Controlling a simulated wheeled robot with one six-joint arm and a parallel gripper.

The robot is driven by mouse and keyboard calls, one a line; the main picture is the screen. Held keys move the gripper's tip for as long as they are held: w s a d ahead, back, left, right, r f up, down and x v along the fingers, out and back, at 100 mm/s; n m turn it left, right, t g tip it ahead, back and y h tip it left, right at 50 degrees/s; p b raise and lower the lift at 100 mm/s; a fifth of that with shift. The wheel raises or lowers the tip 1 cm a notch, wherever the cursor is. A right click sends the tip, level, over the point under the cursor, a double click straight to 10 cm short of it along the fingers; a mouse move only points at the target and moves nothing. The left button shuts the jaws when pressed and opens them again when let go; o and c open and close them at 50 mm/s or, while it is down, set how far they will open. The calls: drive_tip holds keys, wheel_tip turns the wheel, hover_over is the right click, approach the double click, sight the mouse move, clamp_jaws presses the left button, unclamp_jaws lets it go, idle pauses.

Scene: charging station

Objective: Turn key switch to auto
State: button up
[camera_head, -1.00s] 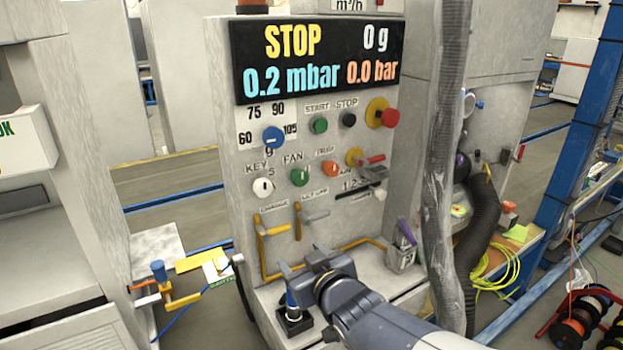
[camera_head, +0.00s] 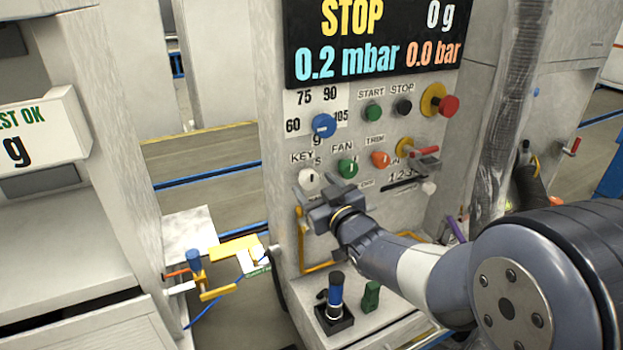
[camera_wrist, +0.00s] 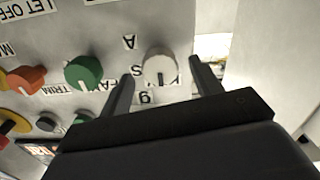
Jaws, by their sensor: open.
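The key switch is a white round knob (camera_head: 309,179) below the KEY label on the panel (camera_head: 275,120). It also shows in the wrist view (camera_wrist: 159,67), where the picture is turned over and a dark mark runs along the knob. My gripper (camera_head: 317,197) is open, with its fingers just below and in front of the knob in the head view. In the wrist view my gripper (camera_wrist: 165,75) has one finger on each side of the knob, with gaps showing. Whether the fingertips reach as deep as the knob I cannot tell. Letters around the knob are partly hidden.
The green FAN knob (camera_head: 347,167) and orange TRIM knob (camera_head: 380,160) sit close to the right. A blue dial (camera_head: 324,125) is above. A yellow bracket (camera_head: 225,250) lies to the left.

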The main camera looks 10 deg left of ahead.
drive_tip(key=shift+x, duration=1.45)
drive_tip(key=shift+c, duration=0.5)
drive_tip(key=c, duration=0.9)
drive_tip(key=shift+o, duration=0.2)
